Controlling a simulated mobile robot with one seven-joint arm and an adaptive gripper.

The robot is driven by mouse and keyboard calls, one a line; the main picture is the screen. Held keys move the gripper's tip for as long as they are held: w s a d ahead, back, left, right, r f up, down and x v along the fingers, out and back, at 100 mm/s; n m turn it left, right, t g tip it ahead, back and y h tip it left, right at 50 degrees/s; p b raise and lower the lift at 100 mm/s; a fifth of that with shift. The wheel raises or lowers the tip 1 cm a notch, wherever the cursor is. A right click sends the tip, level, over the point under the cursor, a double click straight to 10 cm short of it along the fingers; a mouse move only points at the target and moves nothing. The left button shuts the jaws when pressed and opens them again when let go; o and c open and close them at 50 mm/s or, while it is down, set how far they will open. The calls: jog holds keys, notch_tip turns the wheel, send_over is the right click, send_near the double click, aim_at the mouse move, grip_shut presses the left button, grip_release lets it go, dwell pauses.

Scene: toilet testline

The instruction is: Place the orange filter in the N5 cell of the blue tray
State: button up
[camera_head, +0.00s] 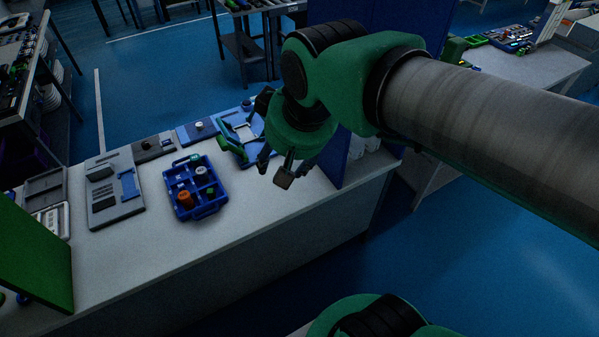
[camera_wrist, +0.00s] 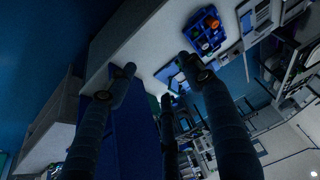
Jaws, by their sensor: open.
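The blue tray (camera_head: 213,209) lies on the white bench in the head view, left of my gripper. An orange round part (camera_head: 184,199), likely the orange filter, sits in its front left area. White and green small parts share the tray. Cell labels are too small to read, so I cannot tell which cell is N5. The tray (camera_wrist: 195,42) also shows at the top of the wrist view, with the orange part (camera_wrist: 214,22) in it. My gripper (camera_head: 275,171) is open and empty, fingers spread, above the bench to the right of the tray and apart from it.
A blue upright panel (camera_head: 358,160) rises at the bench's right end. A grey device (camera_head: 113,190) lies left of the tray. A green panel (camera_head: 32,255) stands front left. The bench front is clear.

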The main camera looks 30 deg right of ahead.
jog(key=shift+t, duration=0.3)
jog(key=s, duration=0.1)
jog(key=s+d+f, duration=0.1)
jog(key=s, duration=0.3)
jog(key=shift+s+d+f, duration=0.15)
jog(key=shift+s, duration=0.05)
dwell(0.8)
